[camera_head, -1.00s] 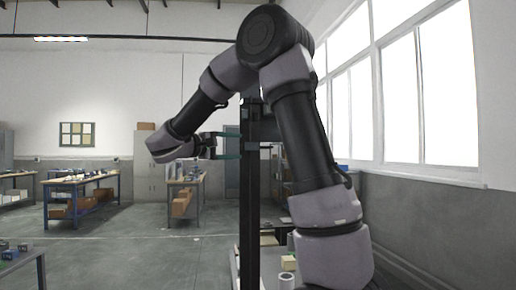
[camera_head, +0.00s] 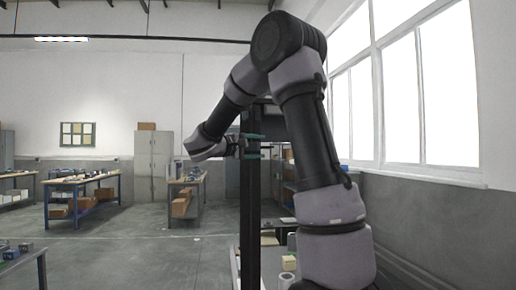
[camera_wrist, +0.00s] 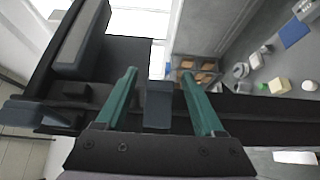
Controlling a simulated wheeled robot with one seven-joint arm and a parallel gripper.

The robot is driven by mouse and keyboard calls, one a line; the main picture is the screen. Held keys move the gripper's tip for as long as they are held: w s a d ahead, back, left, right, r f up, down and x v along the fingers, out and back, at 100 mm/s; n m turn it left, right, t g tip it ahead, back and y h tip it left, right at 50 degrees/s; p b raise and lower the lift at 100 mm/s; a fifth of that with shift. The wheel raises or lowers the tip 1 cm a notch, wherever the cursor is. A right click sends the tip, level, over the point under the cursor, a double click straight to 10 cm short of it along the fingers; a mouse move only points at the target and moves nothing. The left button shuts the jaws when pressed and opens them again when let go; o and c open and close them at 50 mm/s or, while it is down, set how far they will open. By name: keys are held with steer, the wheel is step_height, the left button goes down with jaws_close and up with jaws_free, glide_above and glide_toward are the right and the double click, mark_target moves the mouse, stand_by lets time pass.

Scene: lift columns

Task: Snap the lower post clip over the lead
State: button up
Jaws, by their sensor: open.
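My gripper (camera_head: 257,146) is at the dark upright post (camera_head: 250,215), with its green fingers overlapping the post in the head view. In the wrist view my gripper (camera_wrist: 159,74) is open, with its two green fingers well apart. A small dark grey block (camera_wrist: 158,104), possibly the post clip, stands between the fingers with gaps on both sides. The post (camera_wrist: 262,108) runs sideways across the wrist view behind the fingers. I cannot make out the lead or tell whether the clip is open.
A grey box with a lighter face (camera_wrist: 82,38) sits beside the post in the wrist view. A dark grey lever-like part (camera_wrist: 40,113) juts out at left. Workbenches (camera_head: 82,195) and a cabinet (camera_head: 153,155) stand far back.

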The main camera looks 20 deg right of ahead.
jaws_close()
steer(key=shift+w+d+n+t+y, duration=0.1)
steer(key=shift+n+t+y, duration=0.1)
steer(key=shift+n+t, duration=0.25)
steer(key=shift+w+d+n+t+y, duration=0.1)
steer(key=shift+n+t+y, duration=0.15)
steer(key=shift+t, duration=0.4)
jaws_free()
steer(key=v, duration=1.1)
steer(key=shift+f, duration=0.1)
